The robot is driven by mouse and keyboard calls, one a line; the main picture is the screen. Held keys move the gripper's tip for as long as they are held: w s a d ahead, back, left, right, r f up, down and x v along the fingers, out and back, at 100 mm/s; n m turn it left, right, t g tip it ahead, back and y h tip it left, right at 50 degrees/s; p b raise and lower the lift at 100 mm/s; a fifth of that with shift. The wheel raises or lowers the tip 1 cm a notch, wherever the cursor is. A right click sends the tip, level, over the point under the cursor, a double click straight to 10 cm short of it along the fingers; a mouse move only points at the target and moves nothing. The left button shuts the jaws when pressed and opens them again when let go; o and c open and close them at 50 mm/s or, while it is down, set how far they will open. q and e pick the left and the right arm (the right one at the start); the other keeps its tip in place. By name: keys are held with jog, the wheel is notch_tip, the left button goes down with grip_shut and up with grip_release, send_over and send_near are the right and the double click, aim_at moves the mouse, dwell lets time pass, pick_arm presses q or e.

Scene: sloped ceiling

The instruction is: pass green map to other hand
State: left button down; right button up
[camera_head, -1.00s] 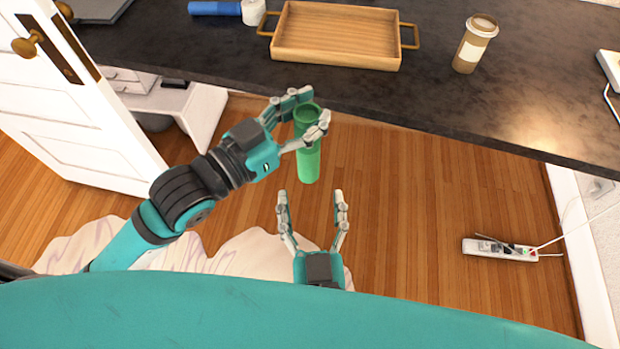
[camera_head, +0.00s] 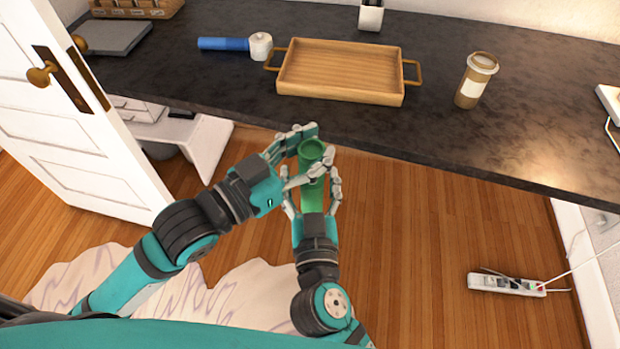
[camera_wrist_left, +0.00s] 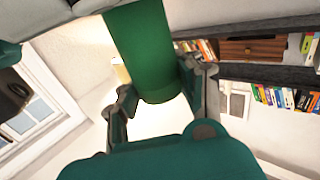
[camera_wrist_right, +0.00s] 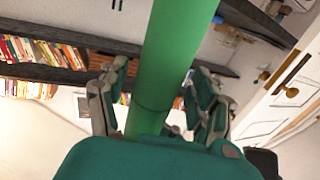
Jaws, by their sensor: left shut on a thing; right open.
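The green map (camera_head: 313,172) is a rolled green tube, held upright in front of the counter's edge in the head view. My left gripper (camera_head: 303,158) is shut on its upper part. My right gripper (camera_head: 312,200) is just below, open, with its fingers on either side of the tube's lower part. In the left wrist view the green map (camera_wrist_left: 150,50) runs down between the fingers. In the right wrist view the green map (camera_wrist_right: 168,70) stands between the spread fingers; whether they touch it I cannot tell.
A dark counter (camera_head: 440,130) lies beyond the grippers. On it are a wooden tray (camera_head: 340,72), a coffee cup (camera_head: 476,80) and a blue roll (camera_head: 224,44). A white door (camera_head: 85,140) stands at the left. A power strip (camera_head: 506,284) lies on the floor at right.

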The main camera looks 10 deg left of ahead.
jog(key=shift+s, duration=0.1)
grip_shut()
dwell(0.3)
pick_arm(q)
jog(key=c, duration=0.7)
grip_release()
jog(key=shift+c, duration=0.2)
